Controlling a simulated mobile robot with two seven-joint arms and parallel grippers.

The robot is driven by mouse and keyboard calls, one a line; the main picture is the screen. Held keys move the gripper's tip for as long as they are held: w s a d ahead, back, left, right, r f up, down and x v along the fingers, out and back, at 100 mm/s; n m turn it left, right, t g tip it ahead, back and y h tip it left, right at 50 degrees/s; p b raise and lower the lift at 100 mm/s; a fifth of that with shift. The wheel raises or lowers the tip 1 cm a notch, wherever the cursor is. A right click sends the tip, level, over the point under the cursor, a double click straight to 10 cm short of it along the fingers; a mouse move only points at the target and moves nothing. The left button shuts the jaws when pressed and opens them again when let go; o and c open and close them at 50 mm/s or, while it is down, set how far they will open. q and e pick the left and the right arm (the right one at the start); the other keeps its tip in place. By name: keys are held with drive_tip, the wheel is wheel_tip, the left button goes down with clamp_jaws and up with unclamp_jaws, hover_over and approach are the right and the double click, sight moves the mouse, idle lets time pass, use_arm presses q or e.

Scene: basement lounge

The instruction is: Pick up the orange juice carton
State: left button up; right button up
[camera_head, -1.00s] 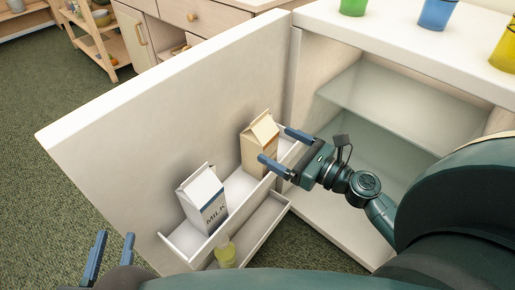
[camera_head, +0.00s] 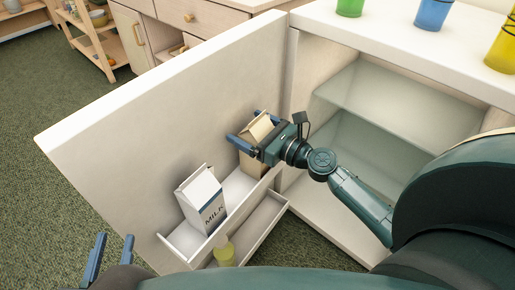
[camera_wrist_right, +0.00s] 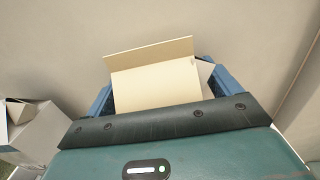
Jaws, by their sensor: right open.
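A tan gable-top carton (camera_head: 250,158), seemingly the orange juice, stands upright in the upper door shelf; its label is hidden. My right gripper (camera_head: 246,138) is open, with its blue fingers on either side of the carton's upper part. In the right wrist view the carton's top (camera_wrist_right: 155,80) lies between the two fingers (camera_wrist_right: 160,88). Whether the fingers touch it I cannot tell. My left gripper (camera_head: 112,262) is open and empty at the lower left, away from the door.
A white milk carton (camera_head: 203,200) stands in the same door shelf (camera_head: 238,190), nearer to me. A yellowish bottle (camera_head: 224,252) is in the lower door shelf. The fridge's glass shelves (camera_head: 375,95) look empty. Colored cups stand on its top.

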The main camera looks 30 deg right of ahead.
drive_tip(key=c, duration=1.8)
drive_tip(key=shift+r, duration=0.1)
drive_tip(key=shift+c, duration=0.5)
drive_tip(key=shift+r, duration=0.1)
